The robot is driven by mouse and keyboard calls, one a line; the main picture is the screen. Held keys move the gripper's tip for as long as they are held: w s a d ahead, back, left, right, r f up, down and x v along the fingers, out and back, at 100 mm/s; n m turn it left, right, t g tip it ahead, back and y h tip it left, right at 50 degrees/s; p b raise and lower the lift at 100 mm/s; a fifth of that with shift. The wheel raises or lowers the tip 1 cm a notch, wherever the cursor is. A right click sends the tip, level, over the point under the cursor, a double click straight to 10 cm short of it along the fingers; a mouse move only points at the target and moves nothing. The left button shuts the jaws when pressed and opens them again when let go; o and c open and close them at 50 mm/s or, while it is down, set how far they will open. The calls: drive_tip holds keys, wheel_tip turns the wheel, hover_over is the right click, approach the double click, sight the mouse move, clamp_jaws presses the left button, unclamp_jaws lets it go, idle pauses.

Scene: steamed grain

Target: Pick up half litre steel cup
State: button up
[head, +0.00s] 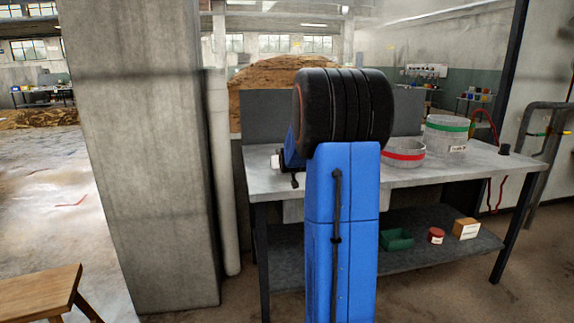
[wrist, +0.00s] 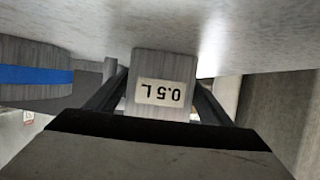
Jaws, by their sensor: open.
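The half litre steel cup (wrist: 165,63) shows in the middle of the wrist view, a small grey metal cup with a white label reading "0.5 L" upside down. My gripper (wrist: 161,78) is open, with one dark finger on each side of the cup. The cup stands between the fingers; I cannot tell whether either finger touches it. The picture is inverted, with the pale bench surface along the top. In the head view my blue arm hides most of the gripper's area, and I cannot make out the cup there.
A larger vessel with a blue band (wrist: 35,75) stands left of the cup in the wrist view. On the workbench (head: 470,167) stand a red-banded measure (head: 404,147) and a green-banded measure (head: 446,134) to the right. A concrete pillar (head: 140,150) rises left of the bench.

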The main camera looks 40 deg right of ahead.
drive_tip(key=c, duration=1.8)
drive_tip(key=shift+r, duration=0.15)
drive_tip(key=shift+c, duration=0.2)
